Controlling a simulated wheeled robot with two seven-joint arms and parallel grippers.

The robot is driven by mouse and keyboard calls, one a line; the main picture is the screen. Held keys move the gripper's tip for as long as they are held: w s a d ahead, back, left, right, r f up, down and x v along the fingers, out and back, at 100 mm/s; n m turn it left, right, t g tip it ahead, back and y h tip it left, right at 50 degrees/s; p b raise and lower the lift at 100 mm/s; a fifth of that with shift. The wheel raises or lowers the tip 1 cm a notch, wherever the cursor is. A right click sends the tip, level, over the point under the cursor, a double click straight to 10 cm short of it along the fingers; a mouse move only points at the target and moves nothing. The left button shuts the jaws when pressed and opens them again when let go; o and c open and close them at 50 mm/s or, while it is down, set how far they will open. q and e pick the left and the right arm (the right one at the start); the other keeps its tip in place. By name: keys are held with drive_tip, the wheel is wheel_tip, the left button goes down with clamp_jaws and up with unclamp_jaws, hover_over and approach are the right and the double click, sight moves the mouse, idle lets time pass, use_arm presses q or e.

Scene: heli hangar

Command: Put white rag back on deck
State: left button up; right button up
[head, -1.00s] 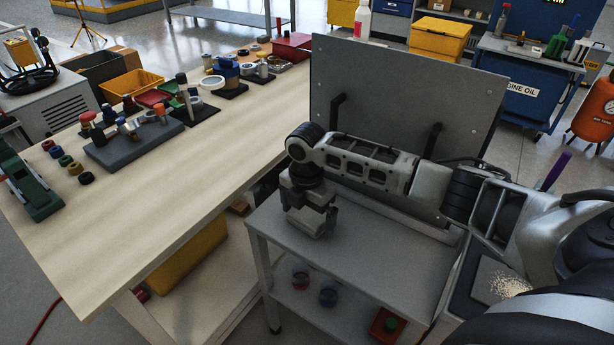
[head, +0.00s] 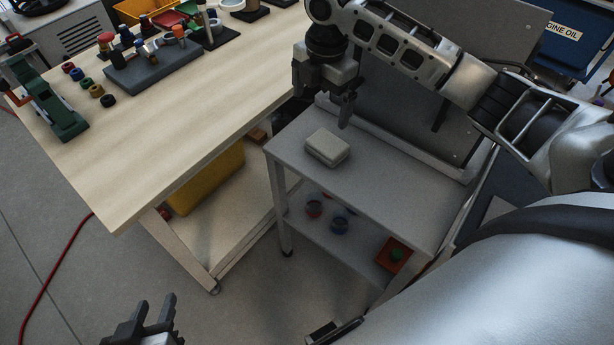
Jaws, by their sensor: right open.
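The white rag (head: 328,147), a folded off-white block, lies on the grey top deck (head: 375,190) of the small cart, near its left side. My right gripper (head: 322,108) is open and empty above and just behind the rag, fingers pointing down, apart from it. My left gripper (head: 150,318) is low at the bottom left over the floor, its fingers spread with nothing between them.
A wooden workbench (head: 190,120) with a grey tool block (head: 150,66) and several small caps stands left of the cart. The cart's upright back panel (head: 400,115) rises behind the deck. Its lower shelf (head: 350,250) holds small round items and a red tray (head: 393,254).

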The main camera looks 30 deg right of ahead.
drive_tip(key=s+a+f+m+t+y, duration=0.2)
drive_tip(key=s+a+f+m, duration=0.1)
drive_tip(key=a+f, duration=0.4)
drive_tip(key=s+a+f+m+t+y, duration=0.2)
drive_tip(key=s+a+f+m, duration=0.15)
drive_tip(key=a+f, duration=0.35)
drive_tip(key=s+r+m+t, duration=0.1)
drive_tip(key=s+m+t, duration=0.5)
drive_tip(key=s+m, duration=0.5)
drive_tip(key=shift+s+r+m+h, duration=0.15)
drive_tip(key=shift+s+m+h, duration=0.25)
drive_tip(key=shift+m, duration=0.45)
drive_tip(key=shift+a, duration=0.1)
drive_tip(key=shift+r+p, duration=0.1)
drive_tip(key=shift+p, duration=0.25)
